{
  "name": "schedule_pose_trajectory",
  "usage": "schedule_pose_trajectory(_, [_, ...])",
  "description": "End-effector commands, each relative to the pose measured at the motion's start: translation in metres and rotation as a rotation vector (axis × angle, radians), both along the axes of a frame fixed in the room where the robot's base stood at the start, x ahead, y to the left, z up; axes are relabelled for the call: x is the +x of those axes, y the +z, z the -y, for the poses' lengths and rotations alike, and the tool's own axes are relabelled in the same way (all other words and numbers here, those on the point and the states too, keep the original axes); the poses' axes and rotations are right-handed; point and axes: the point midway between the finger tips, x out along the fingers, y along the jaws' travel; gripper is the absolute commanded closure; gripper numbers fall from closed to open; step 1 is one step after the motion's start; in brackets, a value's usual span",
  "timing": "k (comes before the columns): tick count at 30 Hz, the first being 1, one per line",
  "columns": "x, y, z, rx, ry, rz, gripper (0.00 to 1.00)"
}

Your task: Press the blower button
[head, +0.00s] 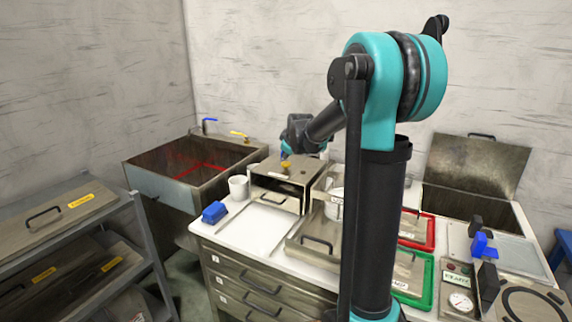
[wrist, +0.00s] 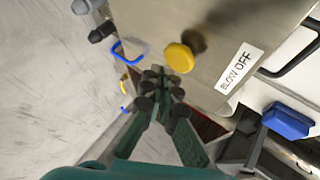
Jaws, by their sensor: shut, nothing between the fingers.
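The blower button is a round yellow knob (wrist: 180,58) on a metal box (wrist: 225,60) with a white "BLOW OFF" label (wrist: 240,69). In the head view the yellow button (head: 286,167) shows small on top of the metal box (head: 278,187) at the back of the counter. My gripper (wrist: 162,80) is shut and empty. Its fingertips appear right beside the button's lower left edge in the wrist view. In the head view my gripper (head: 286,153) is just above the button. I cannot tell whether they touch.
A white mug (head: 238,187) and a blue block (head: 214,212) stand left of the box. A sink (head: 165,182) with blue and yellow taps lies behind left. Red (head: 431,232) and green (head: 428,290) trays and a gauge panel (head: 459,300) are on the right.

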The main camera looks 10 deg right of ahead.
Motion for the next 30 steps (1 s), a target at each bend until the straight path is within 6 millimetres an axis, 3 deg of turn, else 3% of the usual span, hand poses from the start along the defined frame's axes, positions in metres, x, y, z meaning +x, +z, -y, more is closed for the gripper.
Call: schedule_pose_trajectory(30, [0.0000, -0.0075, 0.0000, 0.000, 0.000, 0.000, 1.00])
